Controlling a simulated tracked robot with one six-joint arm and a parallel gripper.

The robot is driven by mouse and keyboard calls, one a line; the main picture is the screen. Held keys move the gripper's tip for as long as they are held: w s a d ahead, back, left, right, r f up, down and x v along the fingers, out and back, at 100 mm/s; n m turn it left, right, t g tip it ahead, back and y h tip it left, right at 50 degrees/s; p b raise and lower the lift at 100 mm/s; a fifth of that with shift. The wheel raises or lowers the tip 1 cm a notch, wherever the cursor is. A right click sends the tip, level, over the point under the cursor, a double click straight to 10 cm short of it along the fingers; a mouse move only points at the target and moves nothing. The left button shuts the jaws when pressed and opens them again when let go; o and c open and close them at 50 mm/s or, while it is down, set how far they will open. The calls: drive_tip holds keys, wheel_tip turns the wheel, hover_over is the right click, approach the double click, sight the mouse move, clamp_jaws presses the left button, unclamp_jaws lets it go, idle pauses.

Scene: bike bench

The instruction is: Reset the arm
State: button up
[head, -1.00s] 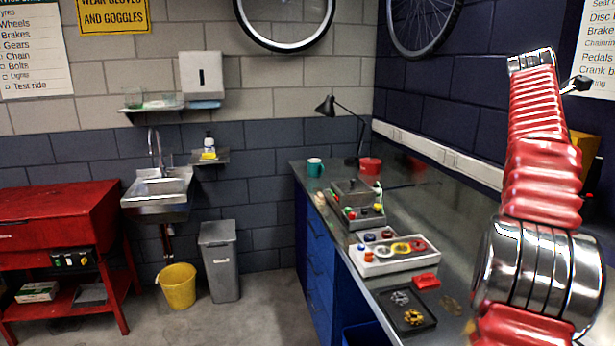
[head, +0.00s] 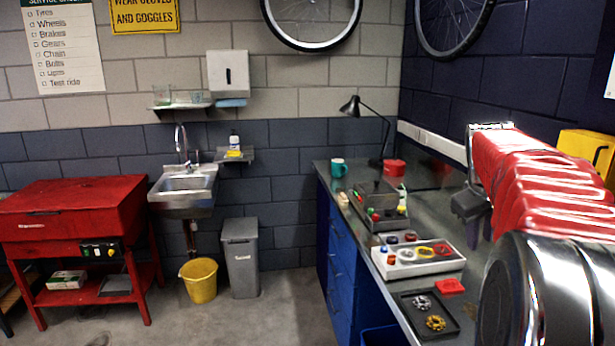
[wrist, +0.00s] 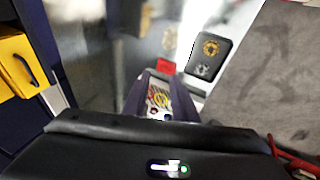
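My red-sleeved arm (head: 525,185) rises at the right of the head view and bends over the bench. My gripper (head: 474,215) hangs dark grey from its end, above the bench top. In the wrist view my gripper (wrist: 160,80) shows two fingers standing apart, with nothing held between them. Past the fingers, parts of the white tray (wrist: 167,87) with coloured rings show on the bench below. The gripper looks clear of the bench items; its exact height is hard to tell.
The bench (head: 448,215) carries the white tray (head: 440,263), a black tray (head: 455,328) with cogs, a red block (head: 450,286), a grey toolbox (head: 376,197), a teal mug (head: 338,168) and a lamp (head: 352,106). A yellow cabinet (head: 590,150) stands at right. Open floor lies left.

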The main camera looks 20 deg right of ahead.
drive_tip(key=s+a+f+t+y, duration=0.1)
drive_tip(key=s+a+f, duration=0.2)
drive_tip(key=a, duration=1)
drive_tip(key=s+a+f+t+y, duration=0.1)
drive_tip(key=s+a+f, duration=0.3)
drive_tip(key=a, duration=1)
drive_tip(key=s+a+f+t+y, duration=0.1)
drive_tip(key=s+a+f, duration=0.3)
drive_tip(key=a, duration=1)
drive_tip(key=s+y, duration=0.1)
drive_tip(key=s, duration=0.2)
drive_tip(key=shift+a+f+n, duration=0.15)
drive_tip(key=shift+n, duration=0.25)
